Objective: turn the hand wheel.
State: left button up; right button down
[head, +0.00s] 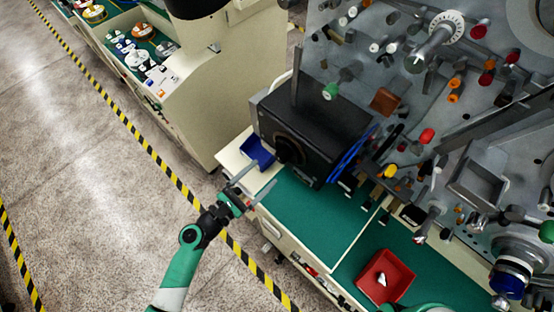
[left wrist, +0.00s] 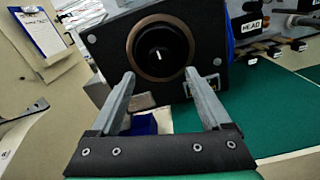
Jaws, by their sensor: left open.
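The hand wheel is a round black knob with a brown-bronze rim on the face of a black box; it shows in the left wrist view (left wrist: 160,52) and at the box's left side in the head view (head: 290,150). The black box (head: 318,122) stands on the green bench top. My left gripper (head: 252,184) is open and empty in front of the wheel. In the left wrist view its two fingers (left wrist: 160,78) point at the box, spread to either side of the wheel's lower part, and appear apart from it. My right gripper is not in view.
A blue bin (head: 257,152) sits beside the box, below the wheel. A red bin (head: 385,278) stands on the green bench top (head: 305,212). A grey panel with many knobs and spindles (head: 400,60) rises behind. Open floor (head: 90,110) lies to the left.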

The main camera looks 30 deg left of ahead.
aim_at(278, 159)
pick_arm(q)
jog(key=x, duration=0.7)
jog(key=shift+s, duration=0.1)
jog(key=shift+c, duration=0.2)
grip_shut()
jog(key=shift+f+m+b, duration=0.1)
jog(key=shift+m+b, duration=0.2)
jog(key=shift+b, duration=0.15)
